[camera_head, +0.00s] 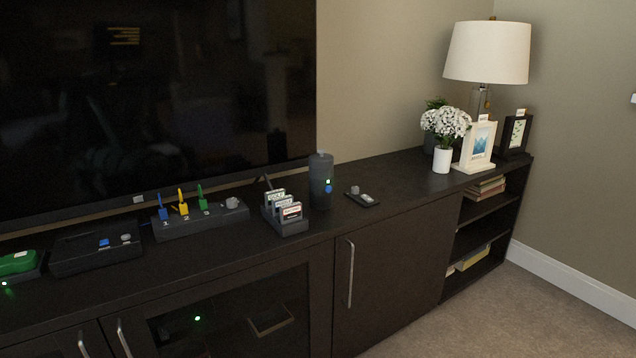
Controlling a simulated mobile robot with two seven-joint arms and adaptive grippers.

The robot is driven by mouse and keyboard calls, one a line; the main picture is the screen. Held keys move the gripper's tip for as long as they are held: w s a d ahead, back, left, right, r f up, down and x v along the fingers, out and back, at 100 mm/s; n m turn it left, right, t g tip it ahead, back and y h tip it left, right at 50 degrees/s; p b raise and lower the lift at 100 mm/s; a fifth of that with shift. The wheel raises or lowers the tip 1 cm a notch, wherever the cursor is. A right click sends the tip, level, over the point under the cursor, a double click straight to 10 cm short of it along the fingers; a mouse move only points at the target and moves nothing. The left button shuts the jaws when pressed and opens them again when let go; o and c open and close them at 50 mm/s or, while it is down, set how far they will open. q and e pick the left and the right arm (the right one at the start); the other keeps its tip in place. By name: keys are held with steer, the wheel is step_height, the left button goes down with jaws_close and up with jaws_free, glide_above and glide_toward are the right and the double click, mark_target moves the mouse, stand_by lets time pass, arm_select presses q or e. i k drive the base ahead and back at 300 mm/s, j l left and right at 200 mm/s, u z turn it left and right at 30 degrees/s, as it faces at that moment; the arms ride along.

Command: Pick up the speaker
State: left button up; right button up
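Neither of my grippers shows in the head view.
A small remote-like item (362,197) lies right of the speaker. White flowers (446,126), picture frames (477,146) and a lamp (488,52) stand at the right. Carpet in front is clear.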

mark_target(320, 200)
steer(key=i+l+u, duration=0.25)
steer(key=l, duration=0.5)
steer(key=l+u, duration=0.3)
steer(key=l, duration=0.4)
steer(key=i+l+u, duration=0.1)
steer(key=l+u, duration=0.15)
steer(key=l, duration=0.55)
